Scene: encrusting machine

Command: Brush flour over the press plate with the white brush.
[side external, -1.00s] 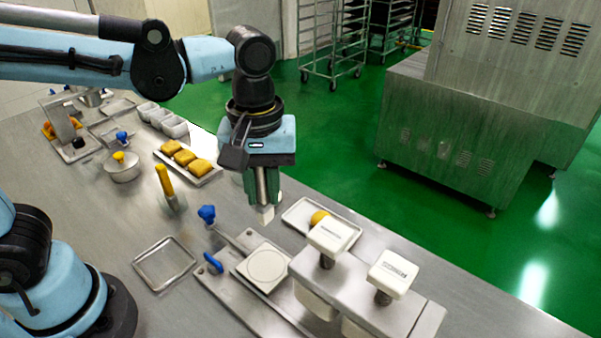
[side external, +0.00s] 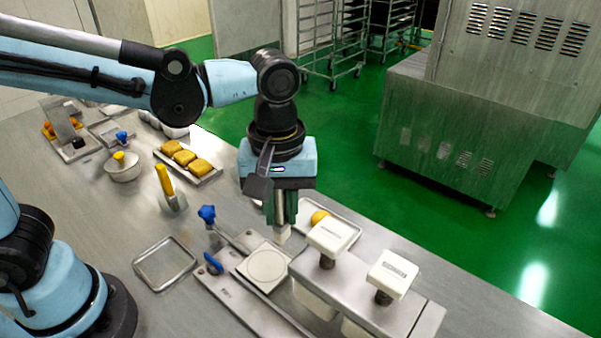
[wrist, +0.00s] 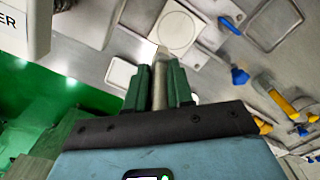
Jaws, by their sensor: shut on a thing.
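My gripper (side external: 282,221) is shut on the white brush (side external: 283,235), which points down with its pale tip below the green fingers. In the wrist view, the brush (wrist: 159,88) shows as a grey handle between the two fingers. The press plate (side external: 267,266) is a pale round disc on a square base, just in front of the brush in the side view. In the wrist view, the press plate (wrist: 173,33) lies beyond the brush tip. The brush appears above and behind the plate; I cannot tell its exact height. The plate's face looks clear.
Two white-topped knobs (side external: 333,236) stand on the metal block right of the plate. A tray with a yellow ball (side external: 320,217) is behind. Blue-knobbed levers (side external: 207,214) and a yellow-handled tool (side external: 166,181) are left. An empty tray (side external: 165,263) lies at front left.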

